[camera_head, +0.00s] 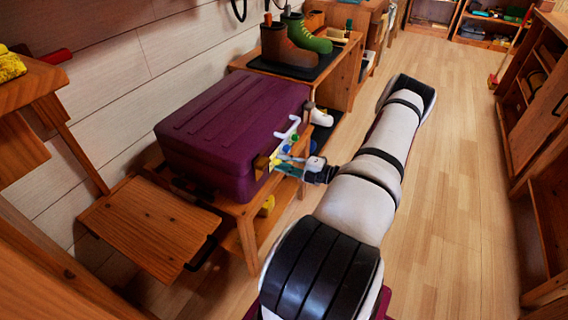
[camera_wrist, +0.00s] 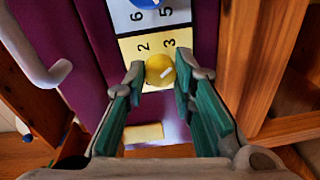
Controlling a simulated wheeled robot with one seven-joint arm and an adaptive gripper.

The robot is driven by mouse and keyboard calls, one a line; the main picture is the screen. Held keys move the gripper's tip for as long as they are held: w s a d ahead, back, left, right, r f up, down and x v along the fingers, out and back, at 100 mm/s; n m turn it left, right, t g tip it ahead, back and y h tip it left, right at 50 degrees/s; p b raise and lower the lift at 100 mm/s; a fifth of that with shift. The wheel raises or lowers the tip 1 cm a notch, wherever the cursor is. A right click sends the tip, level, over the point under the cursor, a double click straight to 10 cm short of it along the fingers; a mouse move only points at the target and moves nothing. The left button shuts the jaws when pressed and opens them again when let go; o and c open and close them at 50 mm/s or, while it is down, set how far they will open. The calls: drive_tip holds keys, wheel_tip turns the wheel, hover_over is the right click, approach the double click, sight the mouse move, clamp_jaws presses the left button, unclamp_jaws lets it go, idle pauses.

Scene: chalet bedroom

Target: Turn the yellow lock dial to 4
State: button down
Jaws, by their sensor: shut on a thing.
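The yellow lock dial (camera_wrist: 160,72) is a round knob with a white mark. It sits on a pale yellow panel (camera_wrist: 128,48) on the purple suitcase (camera_head: 235,120). The numbers 2 and 3 show on the panel, turned sideways; I cannot make out a 4. My gripper (camera_wrist: 161,76) has its green-padded fingers on both sides of the dial, shut on it. In the head view my gripper (camera_head: 284,161) is at the suitcase's front side, and its fingers hide much of the lock there.
A blue dial (camera_wrist: 145,3) on a white panel with 6 and 5 is next to the yellow panel. A white handle (camera_wrist: 40,62) stands out at the left. The suitcase lies on a wooden bench (camera_head: 246,214). Boots (camera_head: 283,48) stand behind. The floor (camera_head: 450,150) to the right is clear.

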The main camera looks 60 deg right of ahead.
drive_tip(key=m, duration=0.6)
drive_tip(key=shift+d+f+m+b, duration=0.1)
drive_tip(key=shift+f+m+b, duration=0.05)
drive_tip(key=shift+m+b, duration=0.25)
idle(0.4)
drive_tip(key=c, duration=1.3)
unclamp_jaws()
drive_tip(key=shift+c, duration=0.2)
drive_tip(key=s+d, duration=0.1)
drive_tip(key=s, duration=1.1)
drive_tip(key=shift+d, duration=0.35)
